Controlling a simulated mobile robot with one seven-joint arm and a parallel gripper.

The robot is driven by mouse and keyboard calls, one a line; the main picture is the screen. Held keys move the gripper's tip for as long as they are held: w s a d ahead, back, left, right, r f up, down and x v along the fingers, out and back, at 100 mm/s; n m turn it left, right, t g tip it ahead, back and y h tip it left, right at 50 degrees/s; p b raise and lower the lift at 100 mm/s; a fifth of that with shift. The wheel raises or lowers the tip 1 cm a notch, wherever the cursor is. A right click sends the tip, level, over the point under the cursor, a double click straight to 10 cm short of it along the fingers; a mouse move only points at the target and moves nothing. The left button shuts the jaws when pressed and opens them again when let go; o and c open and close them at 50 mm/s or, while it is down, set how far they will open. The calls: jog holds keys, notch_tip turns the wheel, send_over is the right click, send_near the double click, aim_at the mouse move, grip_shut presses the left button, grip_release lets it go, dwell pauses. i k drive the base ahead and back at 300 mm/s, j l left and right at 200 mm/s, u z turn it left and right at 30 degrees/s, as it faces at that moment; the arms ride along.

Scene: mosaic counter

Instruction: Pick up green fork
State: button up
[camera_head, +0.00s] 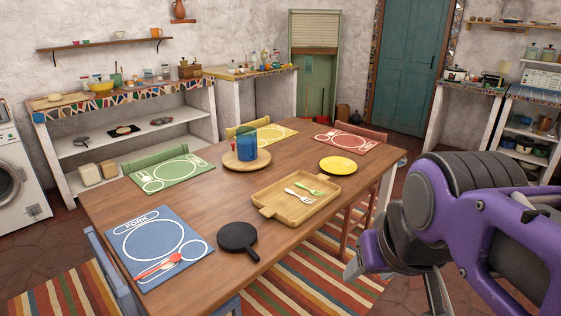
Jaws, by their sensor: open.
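The green fork (310,188) lies in a shallow wooden tray (264,210) on the dining table. A white piece of cutlery (298,196) lies beside it in the tray, on its left. My gripper (396,285) hangs off the table's right side at the lower right, apart from the tray and fork. It is open, with nothing seen between its fingers. Part of the gripper is hidden by my purple arm.
A yellow plate (339,165) lies behind the tray, a black pan (237,239) in front-left. A blue pitcher (247,144) stands on a round board. A blue mat (131,277) holds red cutlery (158,265). Green, yellow and red mats line the table.

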aim_at(299, 185)
jog(key=i+l+u, duration=0.15)
jog(key=i+l, duration=0.15)
jog(key=i+l+u, duration=0.1)
jog(key=i+l, duration=0.15)
jog(key=i+l+u, duration=0.15)
jog(key=i+l, duration=0.15)
jog(key=i+l+u, duration=0.1)
jog(key=i+l, duration=0.15)
jog(key=l, duration=0.2)
jog(key=i+l+u, duration=0.15)
jog(key=l, duration=0.25)
jog(key=i+l+u, duration=0.15)
jog(key=i+l, duration=0.15)
jog(key=l, duration=0.1)
